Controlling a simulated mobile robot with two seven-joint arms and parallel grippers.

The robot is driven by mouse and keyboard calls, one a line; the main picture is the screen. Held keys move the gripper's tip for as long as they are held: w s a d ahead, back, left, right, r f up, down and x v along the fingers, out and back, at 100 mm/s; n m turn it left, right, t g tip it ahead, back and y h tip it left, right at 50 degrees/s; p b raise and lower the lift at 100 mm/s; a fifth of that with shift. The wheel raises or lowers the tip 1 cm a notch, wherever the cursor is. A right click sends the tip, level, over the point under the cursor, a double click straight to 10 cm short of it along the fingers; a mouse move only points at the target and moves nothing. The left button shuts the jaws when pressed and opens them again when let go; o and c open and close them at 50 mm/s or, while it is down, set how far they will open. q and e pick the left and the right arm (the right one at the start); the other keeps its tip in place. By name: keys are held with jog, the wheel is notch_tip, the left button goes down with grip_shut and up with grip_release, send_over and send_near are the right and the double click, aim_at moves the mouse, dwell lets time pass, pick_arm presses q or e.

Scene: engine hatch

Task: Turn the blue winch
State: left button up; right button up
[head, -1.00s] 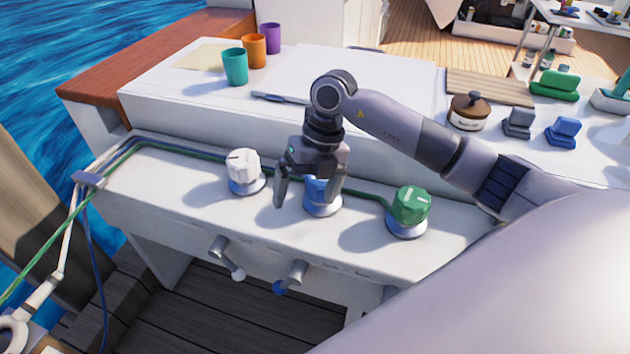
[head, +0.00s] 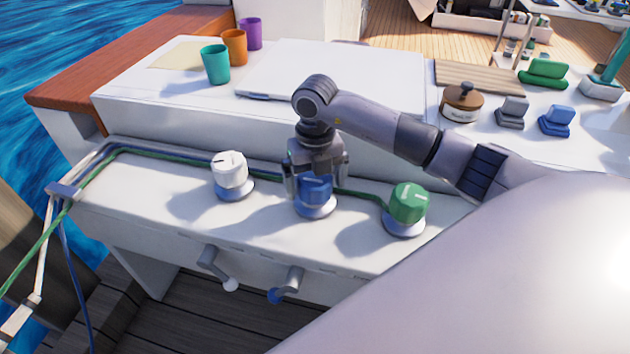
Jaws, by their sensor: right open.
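The blue winch (head: 315,198) stands upright on the white ledge, between the white winch (head: 231,173) and the green winch (head: 407,206). My right gripper (head: 316,192) points down right over the blue winch, its open fingers at the left and right of the winch's top. The gripper hides part of the winch's upper side, and I cannot tell whether the fingers touch it. My left gripper does not show.
A crank handle with a blue knob (head: 275,296) and one with a white knob (head: 230,284) stick out below the ledge. Blue and green ropes run along the ledge. Cups, including a teal cup (head: 215,64), stand on the raised surface behind.

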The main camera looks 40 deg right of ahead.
jog(key=c, duration=1)
jog(key=shift+o, duration=0.2)
